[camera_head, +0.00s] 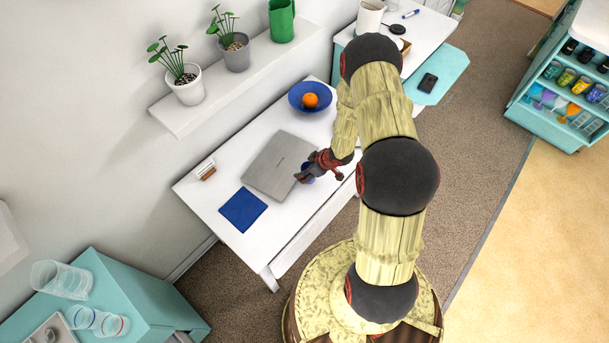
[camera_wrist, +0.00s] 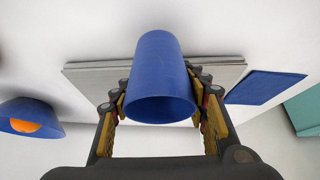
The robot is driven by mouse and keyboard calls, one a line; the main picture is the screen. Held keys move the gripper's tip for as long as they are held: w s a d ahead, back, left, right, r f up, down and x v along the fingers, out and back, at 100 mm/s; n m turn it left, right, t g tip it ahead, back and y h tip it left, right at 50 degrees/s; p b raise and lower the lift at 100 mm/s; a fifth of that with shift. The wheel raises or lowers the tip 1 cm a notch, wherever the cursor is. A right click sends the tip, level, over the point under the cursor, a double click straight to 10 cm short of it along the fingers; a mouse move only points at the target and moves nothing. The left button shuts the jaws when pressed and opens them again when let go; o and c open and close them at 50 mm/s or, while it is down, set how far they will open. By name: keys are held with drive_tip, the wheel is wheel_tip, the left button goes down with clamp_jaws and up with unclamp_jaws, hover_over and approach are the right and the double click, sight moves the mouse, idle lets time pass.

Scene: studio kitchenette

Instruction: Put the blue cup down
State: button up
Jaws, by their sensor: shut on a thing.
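The blue cup (camera_wrist: 161,62) is between the fingers of my gripper (camera_wrist: 158,86) in the wrist view, with one end facing the camera. My gripper (camera_head: 308,173) is shut on it, one finger on each side. In the head view the gripper is over the white table at the right edge of the grey laptop. Only a small blue part of the cup (camera_head: 307,168) shows there; my gripper hides the rest. I cannot tell whether the cup touches the table.
A closed laptop (camera_head: 277,160) lies on the white table (camera_head: 203,200). A blue mat (camera_head: 243,209) lies to its lower left. A blue bowl (camera_head: 296,94) with an orange (camera_head: 310,100) stands behind. A small card holder (camera_head: 206,171) is at left. Bare tabletop shows right of the mat.

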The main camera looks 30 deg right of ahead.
drive_tip(key=shift+f, duration=1.3)
drive_tip(key=shift+s, duration=0.1)
drive_tip(key=shift+f, duration=0.1)
drive_tip(key=o, duration=1.2)
drive_tip(key=shift+c, duration=0.2)
